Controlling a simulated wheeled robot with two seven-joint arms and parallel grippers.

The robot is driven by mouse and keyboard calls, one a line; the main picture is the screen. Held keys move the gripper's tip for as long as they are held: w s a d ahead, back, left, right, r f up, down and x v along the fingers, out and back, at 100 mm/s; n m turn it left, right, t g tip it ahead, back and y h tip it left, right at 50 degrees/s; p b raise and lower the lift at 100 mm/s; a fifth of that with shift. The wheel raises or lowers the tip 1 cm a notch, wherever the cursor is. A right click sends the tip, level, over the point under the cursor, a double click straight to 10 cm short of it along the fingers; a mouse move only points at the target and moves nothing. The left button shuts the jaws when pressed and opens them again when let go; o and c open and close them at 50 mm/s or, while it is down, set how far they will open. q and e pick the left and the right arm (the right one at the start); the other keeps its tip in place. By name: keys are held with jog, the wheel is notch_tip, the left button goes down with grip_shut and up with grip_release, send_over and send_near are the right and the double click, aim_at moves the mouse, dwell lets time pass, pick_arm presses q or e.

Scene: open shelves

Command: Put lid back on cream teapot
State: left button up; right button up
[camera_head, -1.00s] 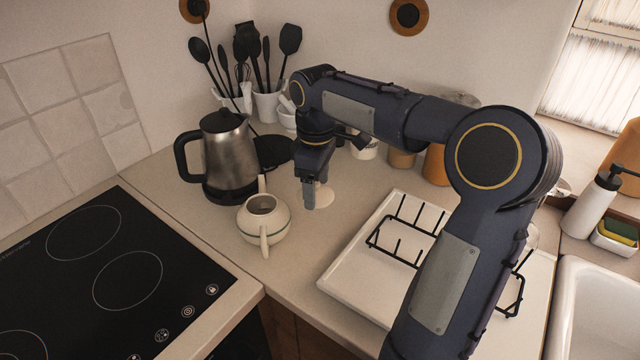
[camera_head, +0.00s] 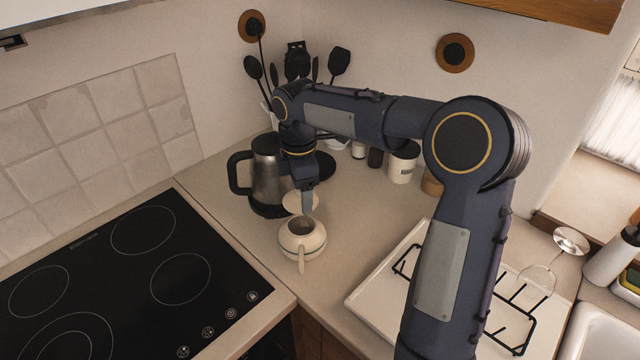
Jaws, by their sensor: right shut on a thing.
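The cream teapot (camera_head: 304,242) stands upright on the counter with its top opening uncovered and its handle toward me. My right gripper (camera_head: 306,204) is just behind and above the teapot's opening. It is shut on the cream lid (camera_head: 292,203), a pale disc partly hidden by the fingers. The lid appears raised above the rear of the teapot; whether it touches the rim I cannot tell. My left gripper is not in view.
A steel kettle (camera_head: 268,178) stands close behind and left of the teapot. A black cooktop (camera_head: 130,280) lies at the left. A white tray with a black wire rack (camera_head: 375,290) is at the right. Canisters (camera_head: 403,162) and utensils stand at the back.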

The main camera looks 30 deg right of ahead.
notch_tip(320, 180, down, 6)
jog(key=b, duration=0.5)
jog(key=shift+f, duration=0.25)
dwell(1.5)
jog(key=shift+f, duration=0.1)
dwell(0.8)
jog(key=shift+p, duration=0.45)
dwell(0.4)
jog(key=o, duration=1.3)
